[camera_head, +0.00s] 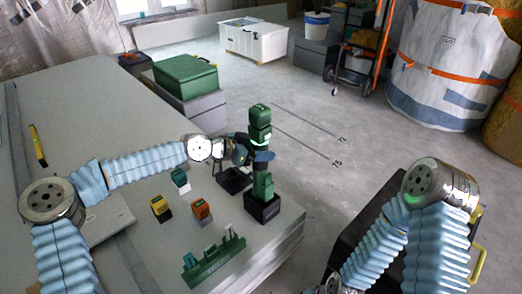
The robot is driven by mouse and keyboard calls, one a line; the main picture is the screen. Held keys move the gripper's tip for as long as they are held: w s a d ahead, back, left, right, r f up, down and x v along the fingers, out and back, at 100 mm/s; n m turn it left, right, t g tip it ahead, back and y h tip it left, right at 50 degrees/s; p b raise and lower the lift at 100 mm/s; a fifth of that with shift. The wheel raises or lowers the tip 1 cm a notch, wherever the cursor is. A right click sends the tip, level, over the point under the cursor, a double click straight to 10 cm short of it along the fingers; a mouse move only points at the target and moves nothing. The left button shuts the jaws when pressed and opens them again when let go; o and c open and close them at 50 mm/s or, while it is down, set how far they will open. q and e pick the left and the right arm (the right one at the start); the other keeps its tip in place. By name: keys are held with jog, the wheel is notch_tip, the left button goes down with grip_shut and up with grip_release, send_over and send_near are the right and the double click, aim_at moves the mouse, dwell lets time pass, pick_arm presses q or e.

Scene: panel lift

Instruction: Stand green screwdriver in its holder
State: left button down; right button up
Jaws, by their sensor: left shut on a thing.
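The green screwdriver (260,116) stands upright near the right edge of the stacked panels. My left gripper (261,157) comes in from the left and is shut on its middle. The screwdriver's lower green part reaches down into the opening of a black box-shaped holder (262,209). I cannot tell whether it rests on the holder's bottom. A second dark holder (233,181) stands just behind and to the left, partly hidden by my gripper. My right arm is at the lower right, and its gripper is out of view.
Teal (180,178), yellow (159,206) and orange (201,209) blocks stand left of the holders. A green rack (214,262) lies in front. A yellow level (38,146) and a green case (185,75) are farther off. The panel surface (85,105) is clear at the back left.

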dwell(0.3)
pick_arm(q)
jog(key=shift+f+b, duration=0.9)
jog(key=shift+f, duration=0.3)
jog(key=shift+f+b, duration=0.9)
jog(key=shift+b, duration=0.05)
jog(key=shift+f, duration=0.15)
dwell(0.8)
